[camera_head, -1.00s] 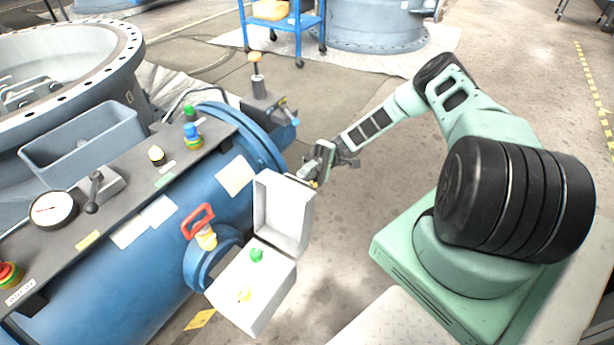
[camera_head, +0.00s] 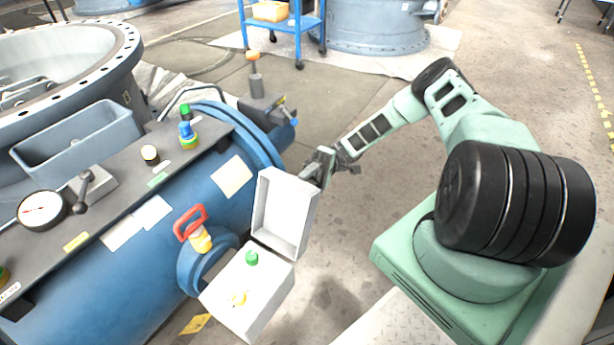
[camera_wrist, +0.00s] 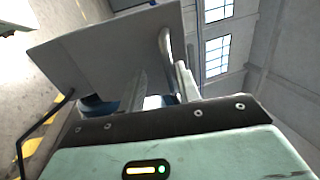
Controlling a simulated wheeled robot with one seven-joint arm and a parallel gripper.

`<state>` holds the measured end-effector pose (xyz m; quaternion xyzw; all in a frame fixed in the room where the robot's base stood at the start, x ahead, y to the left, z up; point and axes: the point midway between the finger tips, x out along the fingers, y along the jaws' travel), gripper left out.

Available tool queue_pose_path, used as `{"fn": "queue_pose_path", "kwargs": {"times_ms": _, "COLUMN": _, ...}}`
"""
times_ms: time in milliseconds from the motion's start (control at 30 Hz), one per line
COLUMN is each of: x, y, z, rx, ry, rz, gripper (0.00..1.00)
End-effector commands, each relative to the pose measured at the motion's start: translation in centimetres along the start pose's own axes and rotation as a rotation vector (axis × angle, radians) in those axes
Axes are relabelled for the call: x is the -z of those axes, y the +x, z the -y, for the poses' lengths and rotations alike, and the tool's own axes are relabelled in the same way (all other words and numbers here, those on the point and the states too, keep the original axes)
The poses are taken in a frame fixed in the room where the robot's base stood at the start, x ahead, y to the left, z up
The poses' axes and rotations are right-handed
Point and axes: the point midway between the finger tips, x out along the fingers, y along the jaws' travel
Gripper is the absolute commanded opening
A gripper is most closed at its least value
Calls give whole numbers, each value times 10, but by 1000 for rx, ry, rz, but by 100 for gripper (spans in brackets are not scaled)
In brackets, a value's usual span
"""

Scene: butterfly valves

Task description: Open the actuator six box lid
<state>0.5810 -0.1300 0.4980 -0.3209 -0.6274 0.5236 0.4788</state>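The white actuator box (camera_head: 262,302) carries a green button and a yellow button on its top face. Its lid (camera_head: 287,213) stands raised on the box's far edge, with its hollow inner side toward the head camera. My gripper (camera_head: 318,172) is behind the lid's upper right corner, partly hidden by it. In the wrist view the lid's grey outer face (camera_wrist: 100,58) fills the upper left, with a curved handle (camera_wrist: 165,45) at its right edge. My gripper's fingers (camera_wrist: 160,80) are apart, close to the handle. I cannot tell if they touch it.
A blue pipe body (camera_head: 120,270) with a red-handled valve (camera_head: 190,222) lies left of the box. A control panel with a gauge (camera_head: 43,210) runs along its top. A blue cart (camera_head: 298,30) stands at the back. Floor right of the lid is clear.

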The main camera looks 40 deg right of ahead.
Motion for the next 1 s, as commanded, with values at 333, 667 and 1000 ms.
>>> {"fn": "queue_pose_path", "kwargs": {"times_ms": 333, "x": 2, "y": -8, "z": 4, "rx": -1, "ry": -7, "rz": -6, "gripper": 32}}
{"fn": "queue_pose_path", "kwargs": {"times_ms": 667, "x": 2, "y": -70, "z": 2, "rx": -4, "ry": -8, "rz": -8, "gripper": 32}}
{"fn": "queue_pose_path", "kwargs": {"times_ms": 1000, "x": 2, "y": -133, "z": -5, "rx": 2, "ry": -10, "rz": -6, "gripper": 32}}
